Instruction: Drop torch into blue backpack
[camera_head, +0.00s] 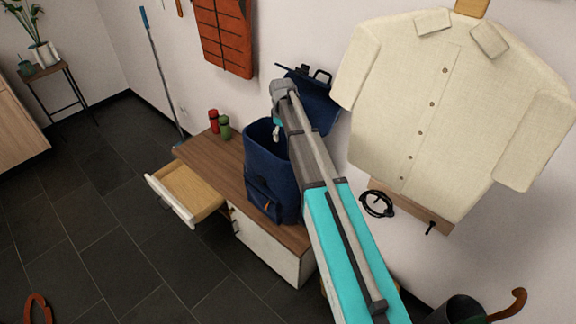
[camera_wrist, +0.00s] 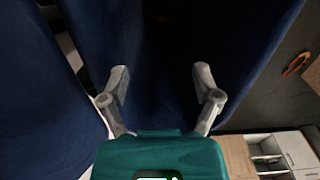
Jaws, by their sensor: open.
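The blue backpack (camera_head: 268,178) stands upright on the wooden bench, its top open and its flap (camera_head: 318,105) back against the wall. My gripper (camera_head: 277,133) is at the backpack's mouth, partly hidden by my arm. In the wrist view my gripper (camera_wrist: 161,72) is open with its fingers wide apart, nothing between them. The dark blue cloth of the backpack (camera_wrist: 235,55) surrounds the fingers there. I cannot make out a torch in either view; a faint reddish patch shows deep in the backpack's dark interior, too dim to identify.
A red bottle (camera_head: 214,120) and a green bottle (camera_head: 225,127) stand left of the backpack on the bench (camera_head: 200,151). An open drawer (camera_head: 187,190) juts out in front. A cream shirt (camera_head: 440,110) hangs at right. The floor at left is mostly clear.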

